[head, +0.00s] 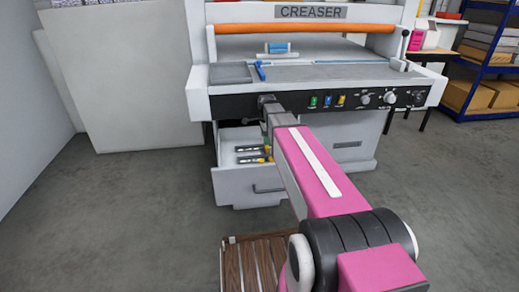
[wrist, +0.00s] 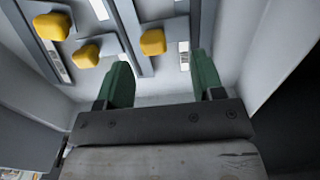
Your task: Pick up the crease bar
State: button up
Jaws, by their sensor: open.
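Several grey bars with yellow knobs and pale label strips lie in an open drawer (head: 236,187) under the creaser; I cannot tell which of them is the crease bar. In the head view two dark bars (head: 248,148) with yellow ends show in the drawer. In the wrist view the bars (wrist: 128,25) lie beyond the fingertips, with three yellow knobs visible. My gripper (wrist: 160,72) has its two green fingers spread, with nothing held between them. One yellow knob (wrist: 153,42) appears between and beyond the fingertips. My gripper is hard to make out in the head view.
The creaser (head: 340,73) stands above the drawer, with a control panel along its front edge. Drawer walls (wrist: 270,45) rise close beside the fingers. A brown slatted wooden piece (head: 252,262) lies on the floor in front. A blue shelf rack (head: 487,70) stands at right.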

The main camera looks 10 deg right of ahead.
aim_at(266, 147)
jog(key=shift+s+a+f, duration=0.15)
jog(key=shift+s+f, duration=0.05)
jog(key=shift+f, duration=1.15)
jog(key=shift+s+a+f, duration=0.1)
jog(key=shift+s+f, duration=0.1)
jog(key=shift+f, duration=1.1)
jog(key=c, duration=1)
